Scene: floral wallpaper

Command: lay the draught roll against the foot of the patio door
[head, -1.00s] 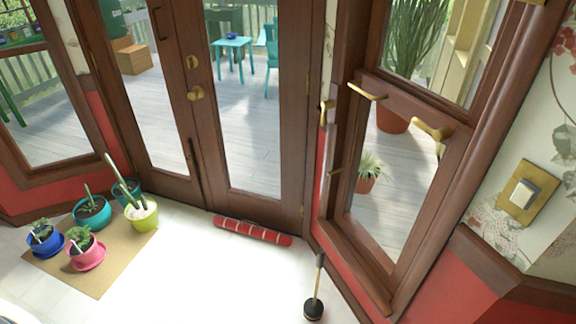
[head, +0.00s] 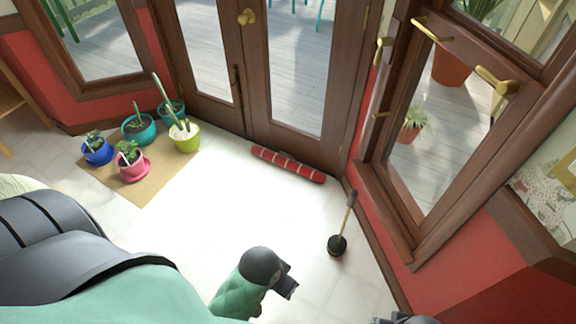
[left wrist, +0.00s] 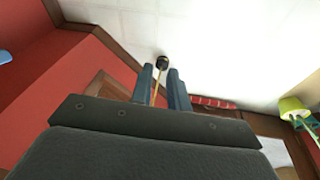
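The draught roll (head: 287,164) is red with pale bands and lies on the floor along the foot of the patio door (head: 300,135). I cannot tell whether its whole length touches the door. It also shows in the left wrist view (left wrist: 213,102), partly behind a finger. My left gripper (head: 287,287) is above the floor at the bottom middle, well short of the roll. In the left wrist view its two fingers (left wrist: 161,88) are apart with nothing held between them. A dark part at the bottom right edge may be my right gripper (head: 405,319); its fingers are not visible.
A black-headed plunger-like tool (head: 338,245) with a wooden handle stands right of the roll. Several potted plants stand on a tan mat (head: 150,190) at left. A red-walled window bay (head: 395,220) bounds the right. The white floor between is clear.

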